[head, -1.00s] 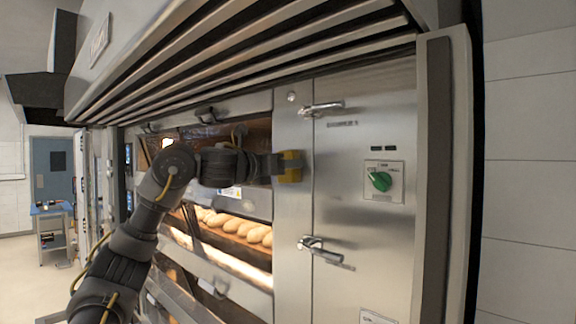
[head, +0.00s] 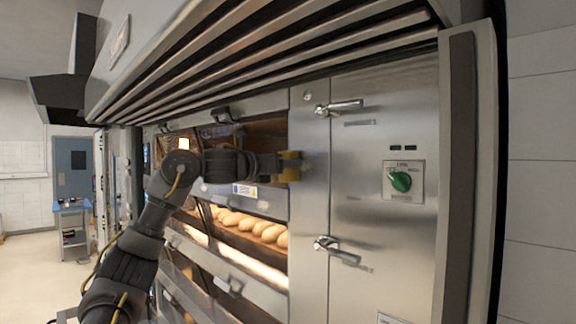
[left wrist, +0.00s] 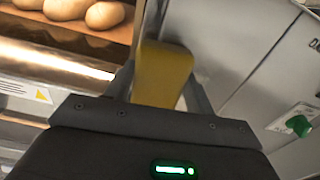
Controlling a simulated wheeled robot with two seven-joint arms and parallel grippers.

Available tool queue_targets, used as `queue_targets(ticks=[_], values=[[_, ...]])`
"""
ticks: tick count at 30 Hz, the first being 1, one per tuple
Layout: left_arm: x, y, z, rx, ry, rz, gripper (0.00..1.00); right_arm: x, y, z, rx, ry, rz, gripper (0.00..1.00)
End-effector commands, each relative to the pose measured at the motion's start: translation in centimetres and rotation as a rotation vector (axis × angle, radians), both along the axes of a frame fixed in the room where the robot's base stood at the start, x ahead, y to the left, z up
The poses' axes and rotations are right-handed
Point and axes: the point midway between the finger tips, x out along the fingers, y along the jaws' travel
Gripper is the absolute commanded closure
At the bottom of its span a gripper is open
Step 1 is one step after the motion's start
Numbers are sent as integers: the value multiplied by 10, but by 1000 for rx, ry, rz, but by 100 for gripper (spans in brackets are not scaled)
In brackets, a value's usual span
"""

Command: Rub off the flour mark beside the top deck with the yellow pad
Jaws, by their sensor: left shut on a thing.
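My left gripper (head: 284,166) is shut on the yellow pad (head: 291,166). It holds the pad at the steel strip (head: 309,205) between the top deck opening and the control panel. In the left wrist view the yellow pad (left wrist: 162,75) stands between the two fingers. I cannot tell whether the pad touches the steel. The flour mark does not show clearly; the pad and gripper may cover it. My right gripper is not in view.
Bread loaves (head: 250,225) lie in the lit deck below. Two door handles (head: 338,107) and (head: 336,250) stick out from the steel panel, near a green knob (head: 401,181). The slatted hood (head: 270,65) overhangs the arm. A blue cart (head: 72,222) stands far left.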

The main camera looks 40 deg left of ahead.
Motion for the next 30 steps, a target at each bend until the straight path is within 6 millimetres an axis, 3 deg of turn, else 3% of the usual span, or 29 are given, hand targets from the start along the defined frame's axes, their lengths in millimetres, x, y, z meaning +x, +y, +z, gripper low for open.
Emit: queue_targets(ticks=[11,24,30], values=[[-5,1,0,1,-2,0,64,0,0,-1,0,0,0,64],[-50,5,0,2,-2,0,64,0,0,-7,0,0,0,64],[-60,5,0,1,-1,0,64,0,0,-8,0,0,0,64]])
